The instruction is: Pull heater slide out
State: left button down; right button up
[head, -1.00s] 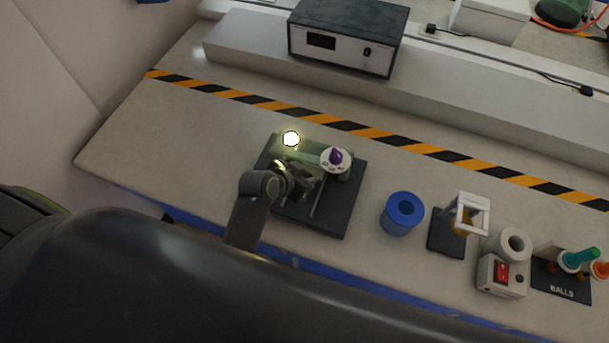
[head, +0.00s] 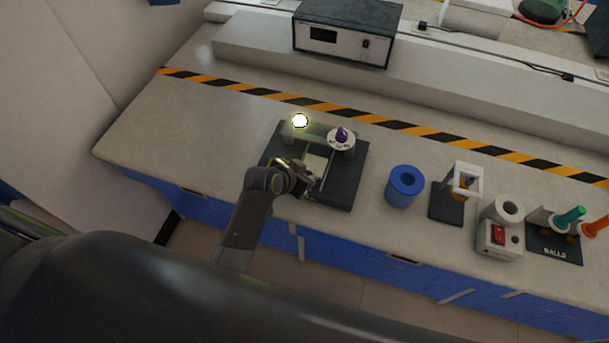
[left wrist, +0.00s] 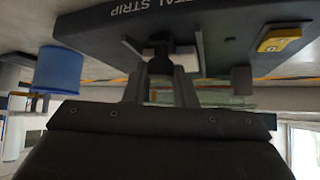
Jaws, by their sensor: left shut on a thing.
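The heater apparatus is a dark base plate (head: 345,188) on the bench, with a glowing white lamp (head: 300,120) and a white dial with a purple knob (head: 341,136) at its far side. My left gripper (head: 299,178) is at the plate's near left part. In the left wrist view my left gripper (left wrist: 160,72) is shut on a dark handle (left wrist: 158,52), with a pale block (left wrist: 153,53) behind it. A pale piece (head: 316,163) shows between the rails, beyond the gripper. The gripper and arm hide part of the slide. My right gripper is not in view.
A boxed instrument (head: 345,35) sits behind. The bench left of the plate is clear.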

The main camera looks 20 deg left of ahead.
pick_arm(q)
jog(key=shift+s+f, duration=0.15)
jog(key=c, duration=1.6)
grip_release()
jog(key=o, duration=0.4)
jog(key=shift+o, duration=0.2)
jog(key=shift+v, duration=0.8)
jog(key=b+v, duration=0.1)
jog(key=v, duration=1.5)
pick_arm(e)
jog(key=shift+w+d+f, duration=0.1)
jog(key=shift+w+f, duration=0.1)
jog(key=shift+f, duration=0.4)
pick_arm(q)
jog(key=shift+a, duration=0.1)
